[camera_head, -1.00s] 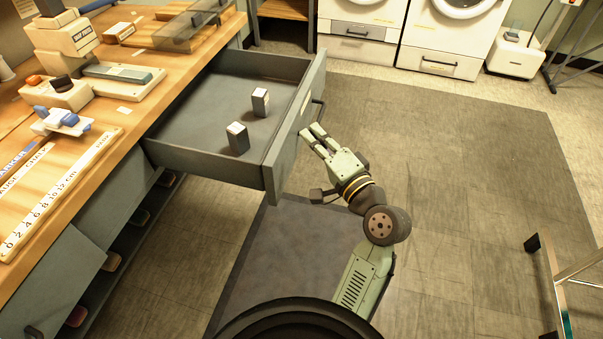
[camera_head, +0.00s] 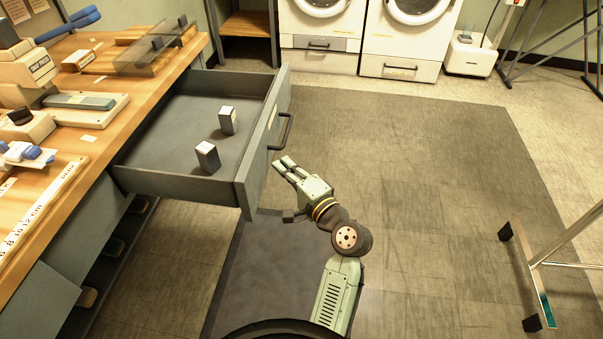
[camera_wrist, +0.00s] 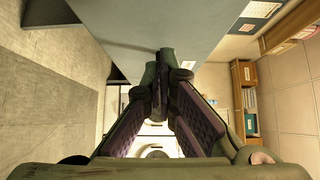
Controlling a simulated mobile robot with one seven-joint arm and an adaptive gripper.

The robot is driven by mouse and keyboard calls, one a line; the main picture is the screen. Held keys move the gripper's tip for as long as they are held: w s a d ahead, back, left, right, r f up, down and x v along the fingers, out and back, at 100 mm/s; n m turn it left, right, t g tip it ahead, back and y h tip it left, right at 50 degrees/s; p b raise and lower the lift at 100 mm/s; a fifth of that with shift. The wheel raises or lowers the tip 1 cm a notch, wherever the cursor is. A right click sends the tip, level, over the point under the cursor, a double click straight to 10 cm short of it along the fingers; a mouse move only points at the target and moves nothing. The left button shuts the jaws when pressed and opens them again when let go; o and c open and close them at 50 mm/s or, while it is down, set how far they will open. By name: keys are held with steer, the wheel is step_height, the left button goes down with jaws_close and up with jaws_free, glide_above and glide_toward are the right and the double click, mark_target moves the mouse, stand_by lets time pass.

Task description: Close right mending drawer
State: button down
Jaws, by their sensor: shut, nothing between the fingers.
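The grey drawer (camera_head: 180,186) stands pulled out from the wooden-topped workbench (camera_head: 98,143). Two small dark boxes with pale tops, a nearer one (camera_head: 207,158) and a farther one (camera_head: 228,121), stand upright in it. The drawer front has a dark bar handle (camera_head: 282,130). My gripper (camera_head: 284,164) is outside the drawer, just right of its front and on the near side of the handle. In the wrist view the gripper (camera_wrist: 163,55) has its fingertips together with nothing between them, and a grey panel (camera_wrist: 165,22) fills the top. Contact with the drawer front cannot be told.
The bench top holds a ruler (camera_head: 42,212), a sharpening-stone-like block (camera_head: 78,102) and other tools. White washing machines (camera_head: 405,40) stand at the back. A metal-legged frame (camera_head: 535,280) stands at the right. The floor (camera_head: 430,170) right of the drawer is open.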

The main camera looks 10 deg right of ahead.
steer(key=shift+w+a, duration=0.25)
steer(key=shift+a, duration=0.7)
